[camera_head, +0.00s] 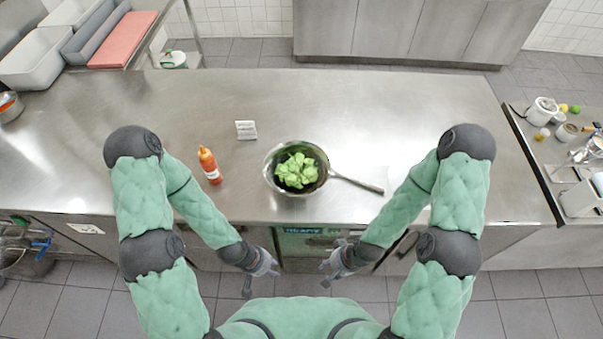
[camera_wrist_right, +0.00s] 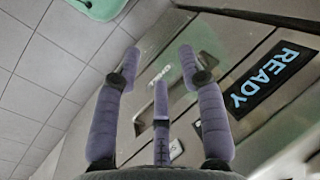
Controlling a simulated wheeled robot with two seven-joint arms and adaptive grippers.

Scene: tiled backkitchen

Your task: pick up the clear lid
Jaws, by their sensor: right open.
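I cannot make out a separate clear lid in either view. A round pan or bowl (camera_head: 271,184) with green leaves (camera_head: 296,170) stands near the front edge of the steel counter; a clear cover over it cannot be told. A long handle or spoon (camera_head: 357,183) reaches out from it to the right. My left gripper (camera_head: 260,278) is in front of the counter, below and left of the pan, with fingers apart and empty. My right gripper (camera_head: 327,276) is in front of the counter, below and right of the pan. In the right wrist view its fingers (camera_wrist_right: 160,70) are spread and empty.
The steel counter (camera_head: 390,110) is bare at the back and right. A dark READY label (camera_wrist_right: 270,78) is on the counter front. Trays (camera_head: 122,40) sit at the far left.

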